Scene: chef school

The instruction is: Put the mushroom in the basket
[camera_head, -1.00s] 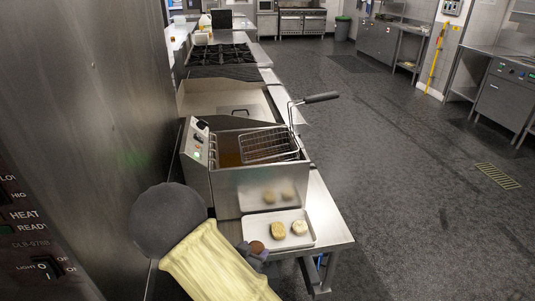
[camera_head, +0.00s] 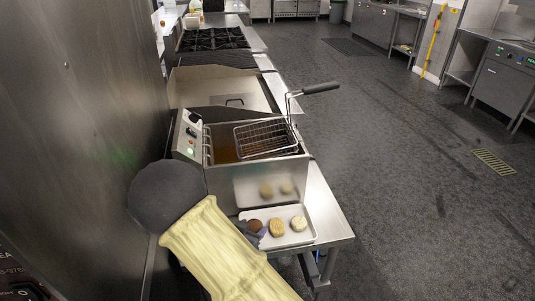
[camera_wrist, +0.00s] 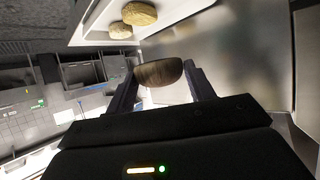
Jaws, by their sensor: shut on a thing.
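The brown mushroom (camera_head: 254,225) is between the fingers of my gripper (camera_head: 255,233), which is shut on it. In the head view it appears over the left end of the white tray (camera_head: 297,240). In the wrist view the mushroom (camera_wrist: 158,73) sits between both fingertips of my gripper (camera_wrist: 160,85), with the tray off to the upper left, so it looks lifted. The wire basket (camera_head: 265,138) rests in the fryer, beyond the tray, with its dark handle pointing right. My arm hides part of the counter.
A tan round piece (camera_head: 277,227) and a paler one (camera_head: 299,223) lie on the tray. The fryer's steel front wall (camera_head: 270,187) stands between tray and basket. A tall steel surface (camera_head: 80,130) is close on the left. The floor at right is clear.

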